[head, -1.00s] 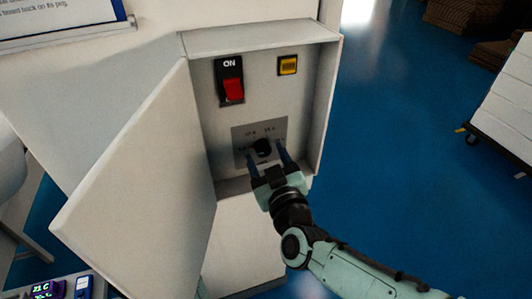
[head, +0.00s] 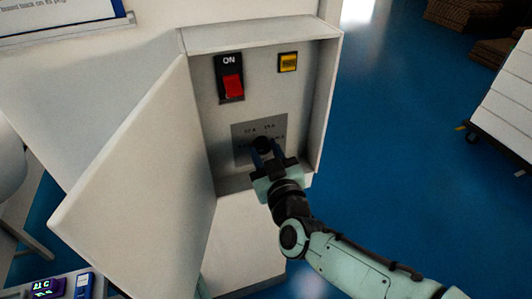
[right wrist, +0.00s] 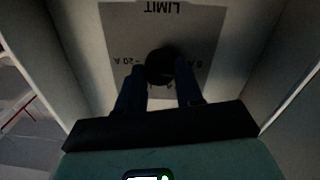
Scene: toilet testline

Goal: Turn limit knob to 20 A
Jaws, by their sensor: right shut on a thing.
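The black limit knob (head: 262,144) sits on a grey scale plate (head: 243,131) inside the open white box. My right gripper (head: 265,154) is shut on the knob, one finger on each side of it. In the right wrist view the round knob (right wrist: 160,64) shows between the dark fingertips of my right gripper (right wrist: 161,77). The upside-down word LIMIT and a "20 A" mark (right wrist: 127,61) show on the plate there. The knob's pointer is too dark to read. My left gripper is not in view.
A red rocker switch (head: 232,85) marked ON and a yellow button (head: 288,63) sit above the plate. The box door (head: 140,185) hangs open to the left. The box's right wall (head: 325,105) stands close beside my arm.

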